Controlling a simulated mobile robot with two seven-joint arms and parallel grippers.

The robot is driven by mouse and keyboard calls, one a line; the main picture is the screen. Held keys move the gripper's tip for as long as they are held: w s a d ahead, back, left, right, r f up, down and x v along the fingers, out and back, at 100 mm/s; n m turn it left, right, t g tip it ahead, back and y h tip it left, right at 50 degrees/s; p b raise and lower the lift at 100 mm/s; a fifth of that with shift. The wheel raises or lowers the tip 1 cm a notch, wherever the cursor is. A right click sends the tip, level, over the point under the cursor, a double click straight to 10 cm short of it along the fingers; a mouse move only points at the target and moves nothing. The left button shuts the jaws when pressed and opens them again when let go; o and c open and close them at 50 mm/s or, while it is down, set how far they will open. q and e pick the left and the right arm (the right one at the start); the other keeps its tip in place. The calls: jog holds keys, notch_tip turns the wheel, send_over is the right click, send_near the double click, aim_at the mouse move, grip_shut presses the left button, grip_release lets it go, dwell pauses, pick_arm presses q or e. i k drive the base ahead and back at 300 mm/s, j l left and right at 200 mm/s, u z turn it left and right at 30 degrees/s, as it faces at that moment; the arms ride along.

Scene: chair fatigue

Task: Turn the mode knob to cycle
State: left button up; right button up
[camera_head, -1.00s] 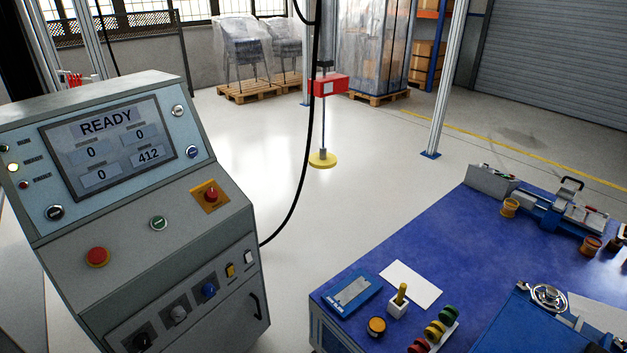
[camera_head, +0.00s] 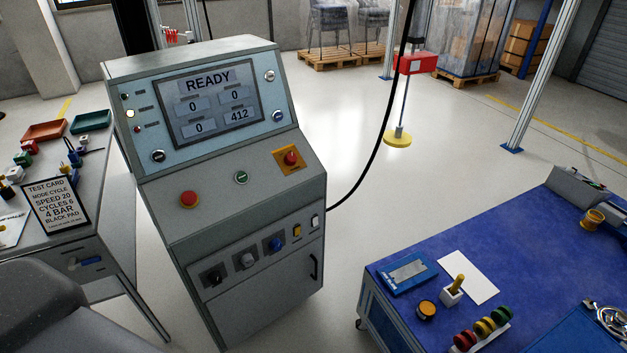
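The grey control console (camera_head: 222,208) stands left of centre, its screen (camera_head: 208,101) reading READY with values 0, 0, 0 and 412. Its lower front carries a black knob (camera_head: 213,278), a grey knob (camera_head: 247,260) and a blue knob (camera_head: 276,244). A red knob on a yellow plate (camera_head: 290,159) sits on the sloped panel. Labels are too small to read, so I cannot tell which is the mode knob or its setting. A test card (camera_head: 56,205) on the left table reads MODE CYCLE. Neither of my grippers is in view.
The sloped panel also has a red mushroom button (camera_head: 189,199) and a green button (camera_head: 241,177). A blue-topped workbench (camera_head: 530,255) stands at the right, with open floor between it and the console. A black cable (camera_head: 377,160) hangs right of the console. A grey table (camera_head: 110,190) is at left.

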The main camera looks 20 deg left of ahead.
aim_at(214, 277)
jog(key=u, duration=1.1)
